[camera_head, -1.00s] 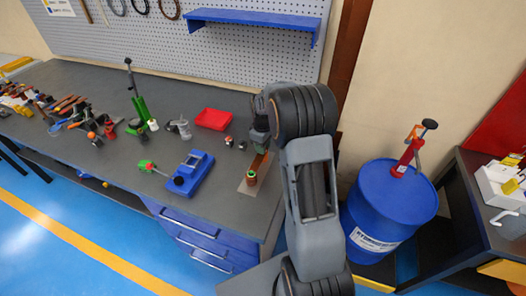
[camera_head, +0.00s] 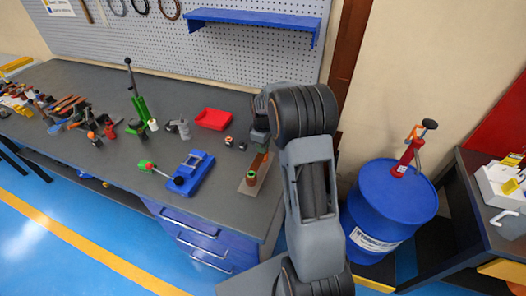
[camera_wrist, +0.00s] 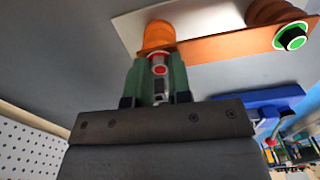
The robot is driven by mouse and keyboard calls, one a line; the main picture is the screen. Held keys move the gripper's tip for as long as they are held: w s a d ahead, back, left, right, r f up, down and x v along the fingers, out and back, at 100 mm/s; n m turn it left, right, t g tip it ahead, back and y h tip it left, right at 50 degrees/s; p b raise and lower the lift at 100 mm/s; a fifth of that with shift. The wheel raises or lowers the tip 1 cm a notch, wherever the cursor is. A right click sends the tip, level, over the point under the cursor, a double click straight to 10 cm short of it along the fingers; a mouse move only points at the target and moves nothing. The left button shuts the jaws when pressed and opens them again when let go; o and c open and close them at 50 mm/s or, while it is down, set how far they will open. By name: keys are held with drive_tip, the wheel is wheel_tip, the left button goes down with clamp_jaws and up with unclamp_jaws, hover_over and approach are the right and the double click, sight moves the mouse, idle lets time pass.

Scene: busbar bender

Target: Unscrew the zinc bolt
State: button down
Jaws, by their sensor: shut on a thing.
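In the wrist view my gripper (camera_wrist: 159,83) has its two green fingers shut on the zinc bolt (camera_wrist: 159,66), a small silvery piece with a red ring. The bolt is in line with an orange ribbed post (camera_wrist: 158,36) at one end of a copper bar (camera_wrist: 225,47). Whether its thread is still engaged is hidden. A second bolt with a green ring (camera_wrist: 290,37) is at the bar's other end. In the head view the copper bar (camera_head: 260,163) lies above a pale plate near the bench's right end, and my arm hides the gripper's fingers.
A blue bending tool (camera_head: 195,175), a red tray (camera_head: 213,119) and a green stand (camera_head: 140,108) occupy the grey bench (camera_head: 90,165). A pegboard (camera_head: 150,50) and blue shelf (camera_head: 255,22) rise behind. A blue drum (camera_head: 392,205) stands to the right.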

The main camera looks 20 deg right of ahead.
drive_tip(key=n, duration=0.5)
drive_tip(key=shift+n, duration=0.5)
drive_tip(key=n, duration=0.4)
drive_tip(key=shift+n, duration=0.4)
drive_tip(key=shift+n, duration=0.6)
drive_tip(key=n, duration=0.4)
drive_tip(key=shift+n, duration=0.3)
drive_tip(key=n, duration=0.5)
drive_tip(key=shift+n, duration=0.4)
